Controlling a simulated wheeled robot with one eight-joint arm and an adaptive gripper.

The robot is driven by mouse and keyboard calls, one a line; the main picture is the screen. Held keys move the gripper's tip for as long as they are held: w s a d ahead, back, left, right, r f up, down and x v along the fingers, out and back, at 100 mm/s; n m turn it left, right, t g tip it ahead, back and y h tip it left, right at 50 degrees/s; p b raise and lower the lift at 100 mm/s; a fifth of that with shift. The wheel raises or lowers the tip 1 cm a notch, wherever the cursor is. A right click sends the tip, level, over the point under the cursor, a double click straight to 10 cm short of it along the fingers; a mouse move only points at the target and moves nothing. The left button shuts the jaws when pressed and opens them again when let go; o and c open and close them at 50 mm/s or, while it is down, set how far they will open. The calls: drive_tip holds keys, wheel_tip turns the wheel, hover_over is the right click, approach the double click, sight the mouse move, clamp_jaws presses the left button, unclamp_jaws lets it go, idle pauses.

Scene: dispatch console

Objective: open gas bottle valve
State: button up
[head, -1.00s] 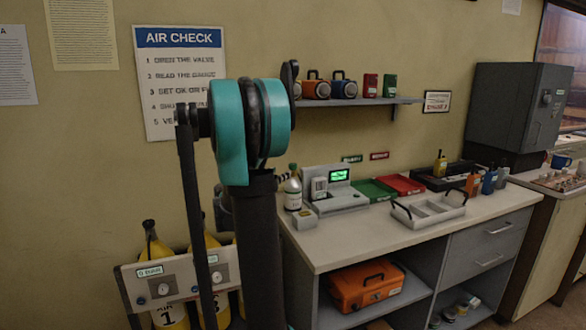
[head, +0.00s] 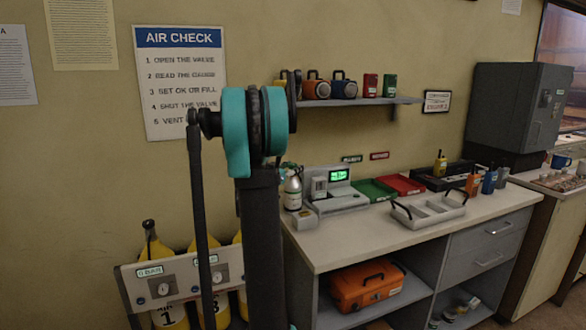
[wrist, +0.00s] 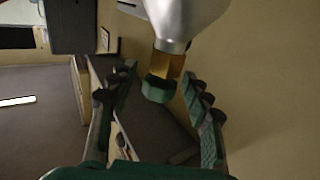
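The gas bottle (head: 293,193) stands upright on the bench, just right of my arm in the head view. In the wrist view, the silver gas bottle (wrist: 187,15) enters from the top, with a brass neck (wrist: 167,65) and a green valve knob (wrist: 158,88) at its end. My gripper (wrist: 158,78) is open, with one finger on each side of the knob. A gap shows on both sides, and neither finger appears to touch it. In the head view my gripper is mostly hidden behind my arm.
Yellow air cylinders (head: 170,316) stand behind a gauge panel (head: 137,286) at lower left. Close to the bottle on the bench is a grey device with a green screen (head: 340,175). Trays, including a white handled one (head: 430,211), lie farther right. A shelf (head: 400,101) hangs above.

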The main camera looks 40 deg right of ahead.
clamp_jaws()
